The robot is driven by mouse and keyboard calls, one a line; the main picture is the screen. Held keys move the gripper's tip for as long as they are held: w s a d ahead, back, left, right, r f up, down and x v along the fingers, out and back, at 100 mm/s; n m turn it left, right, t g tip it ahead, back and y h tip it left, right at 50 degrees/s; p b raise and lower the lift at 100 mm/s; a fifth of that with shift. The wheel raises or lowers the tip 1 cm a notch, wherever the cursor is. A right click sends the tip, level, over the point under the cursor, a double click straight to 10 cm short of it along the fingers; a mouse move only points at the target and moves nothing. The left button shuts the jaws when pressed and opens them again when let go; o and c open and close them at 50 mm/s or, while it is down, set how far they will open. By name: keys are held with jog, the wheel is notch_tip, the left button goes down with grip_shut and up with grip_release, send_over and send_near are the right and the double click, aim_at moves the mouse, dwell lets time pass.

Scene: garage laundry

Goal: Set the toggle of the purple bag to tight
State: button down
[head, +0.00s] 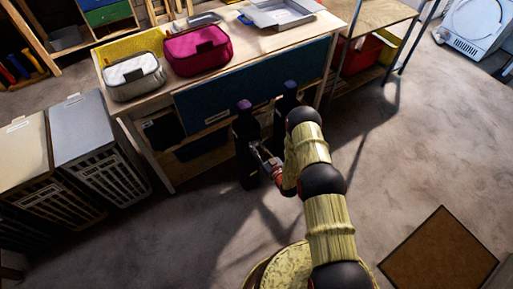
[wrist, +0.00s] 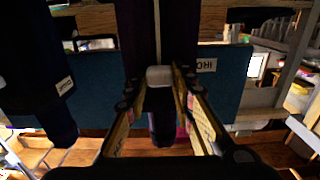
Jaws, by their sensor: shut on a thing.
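The purple bag (head: 246,150) looks very dark and hangs in front of the bench, the left one of two hanging bags in the head view. In the wrist view the bag (wrist: 180,35) fills the upper middle, with a pale cord (wrist: 157,28) running down it. A pale grey toggle (wrist: 160,75) sits on that cord. My gripper (head: 268,164) is beside the bag's front in the head view. In the wrist view its fingers (wrist: 160,82) are on both sides of the toggle, shut on it. The cord beyond the toggle is hard to see.
A second dark bag (head: 287,108) hangs just right, close to my arm; it shows with a white label in the wrist view (wrist: 30,65). Behind is the bench's blue panel (head: 210,100). Laundry hampers (head: 95,140) stand left. The floor at right is open, with a brown mat (head: 440,255).

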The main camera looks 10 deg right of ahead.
jog(key=shift+r, duration=0.15)
jog(key=c, duration=1.5)
grip_release()
jog(key=v, duration=1.2)
